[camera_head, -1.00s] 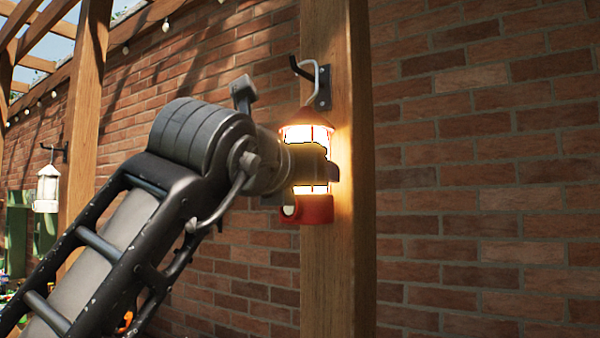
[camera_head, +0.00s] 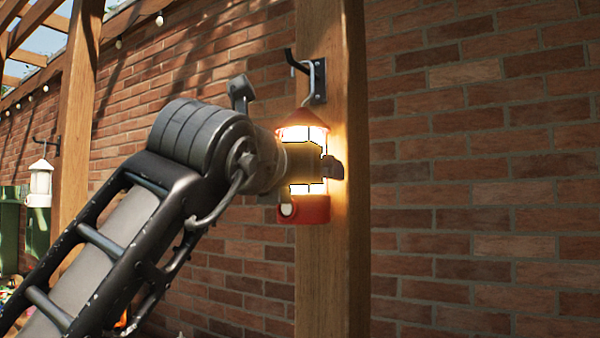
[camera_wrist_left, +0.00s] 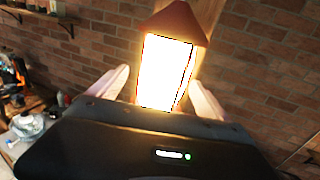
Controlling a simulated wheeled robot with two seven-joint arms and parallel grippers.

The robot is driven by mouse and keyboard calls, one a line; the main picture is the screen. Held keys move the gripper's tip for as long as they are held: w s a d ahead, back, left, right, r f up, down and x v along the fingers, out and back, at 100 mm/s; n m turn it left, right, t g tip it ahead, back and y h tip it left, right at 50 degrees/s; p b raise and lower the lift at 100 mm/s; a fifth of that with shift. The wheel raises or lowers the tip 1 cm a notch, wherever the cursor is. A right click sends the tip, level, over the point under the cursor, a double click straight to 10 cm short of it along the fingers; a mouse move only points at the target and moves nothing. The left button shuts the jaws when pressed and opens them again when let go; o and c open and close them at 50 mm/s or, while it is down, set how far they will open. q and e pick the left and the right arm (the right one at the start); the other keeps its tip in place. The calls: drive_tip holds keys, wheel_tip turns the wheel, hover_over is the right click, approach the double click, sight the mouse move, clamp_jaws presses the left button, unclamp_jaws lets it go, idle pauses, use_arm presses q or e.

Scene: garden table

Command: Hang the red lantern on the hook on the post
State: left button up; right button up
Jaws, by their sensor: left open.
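The red lantern (camera_head: 313,209) glows at the wooden post (camera_head: 342,270), upright, with a red conical roof and base. Its thin metal handle (camera_head: 311,85) reaches up to the black hook (camera_head: 291,61) on the post and appears to loop over the hook's arm; the exact contact is too small to tell. My left gripper (camera_head: 315,165) is at the lantern's middle and hides part of its glass. In the left wrist view, the lantern (camera_wrist_left: 166,72) stands between the spread fingers of my left gripper (camera_wrist_left: 160,90), with a gap at the left finger. My right gripper is out of view.
A brick wall (camera_head: 460,230) runs behind the post. A white lantern (camera_head: 40,183) hangs on another post (camera_head: 80,100) at the left. Clutter, including a clear glass-like item (camera_wrist_left: 27,126), lies at the left in the wrist view. The area right of the post is clear.

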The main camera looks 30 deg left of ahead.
use_arm(q)
drive_tip(key=shift+f, duration=0.1)
drive_tip(key=shift+s+d, duration=0.15)
drive_tip(key=shift+s, duration=0.2)
drive_tip(key=b+v, duration=0.1)
drive_tip(key=v, duration=0.6)
drive_tip(key=shift+b, duration=0.3)
